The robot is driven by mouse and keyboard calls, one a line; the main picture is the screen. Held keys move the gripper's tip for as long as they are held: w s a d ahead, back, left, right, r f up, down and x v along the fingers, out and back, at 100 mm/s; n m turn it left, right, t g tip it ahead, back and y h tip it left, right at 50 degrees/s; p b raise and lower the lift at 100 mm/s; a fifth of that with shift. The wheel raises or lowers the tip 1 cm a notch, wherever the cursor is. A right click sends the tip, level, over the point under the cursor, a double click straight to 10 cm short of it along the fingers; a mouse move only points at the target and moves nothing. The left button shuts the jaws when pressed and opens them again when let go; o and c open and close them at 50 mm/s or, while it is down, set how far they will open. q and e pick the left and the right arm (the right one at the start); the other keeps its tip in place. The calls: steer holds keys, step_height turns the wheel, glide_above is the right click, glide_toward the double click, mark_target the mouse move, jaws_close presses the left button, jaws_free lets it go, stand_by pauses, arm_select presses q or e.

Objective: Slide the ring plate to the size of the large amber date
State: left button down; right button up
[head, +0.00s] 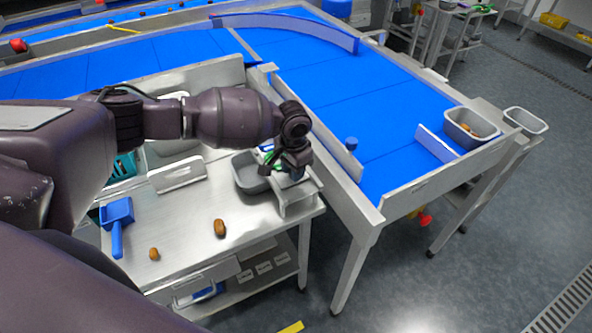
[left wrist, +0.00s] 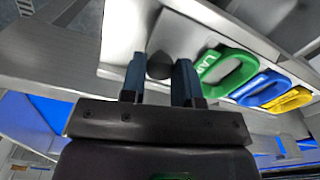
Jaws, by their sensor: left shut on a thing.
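My left gripper (head: 292,170) is over the small stand (head: 296,202) at the right end of the steel table. In the left wrist view the blue fingers of the left gripper (left wrist: 160,75) are shut on a dark round knob (left wrist: 160,66). Beside it are a green ring (left wrist: 228,70) with partly readable lettering starting "LA", a blue ring (left wrist: 258,84) and a yellow ring (left wrist: 290,99). The ring plate is mostly hidden by my arm in the head view. A larger brown date (head: 220,228) and a smaller one (head: 154,254) lie on the table. My right gripper is not in view.
A grey tub (head: 243,180) stands next to the stand. A blue scoop (head: 117,222) lies at the table's left. The blue conveyor (head: 365,100) runs behind, with a grey bin (head: 453,128) of dates at its right end. The table's front middle is mostly clear.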

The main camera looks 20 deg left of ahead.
arm_select(q)
steer(key=w+a, duration=0.2)
steer(key=w, duration=0.1)
steer(key=shift+a+r, duration=0.2)
steer(key=shift+a, duration=0.15)
steer(key=shift+w+a+r, duration=0.1)
steer(key=shift+a, duration=0.1)
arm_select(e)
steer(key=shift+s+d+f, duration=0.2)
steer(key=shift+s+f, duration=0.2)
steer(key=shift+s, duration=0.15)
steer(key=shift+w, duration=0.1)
